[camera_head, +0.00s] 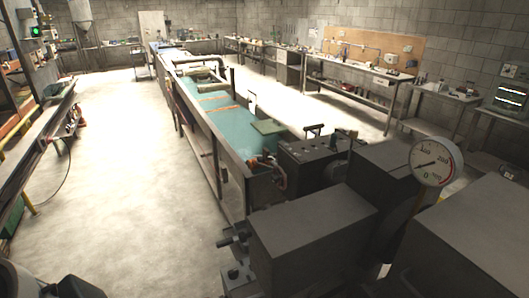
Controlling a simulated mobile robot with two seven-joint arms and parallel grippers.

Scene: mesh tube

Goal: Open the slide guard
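A long machine (205,133) with grey side walls runs from the middle of the view towards the back. I cannot tell which part is the slide guard. Dark grey machine boxes (312,232) with knobs at their left side fill the front right. A grey rounded shape and a dark part show at the bottom left edge; I cannot tell whether they belong to my arm. Neither gripper can be made out.
A round pressure gauge (432,162) stands on the front right machinery. A long bench (38,140) lines the left side. Workbenches (358,75) with tools line the right and back walls. The pale floor (125,190) between the left bench and the machine is clear.

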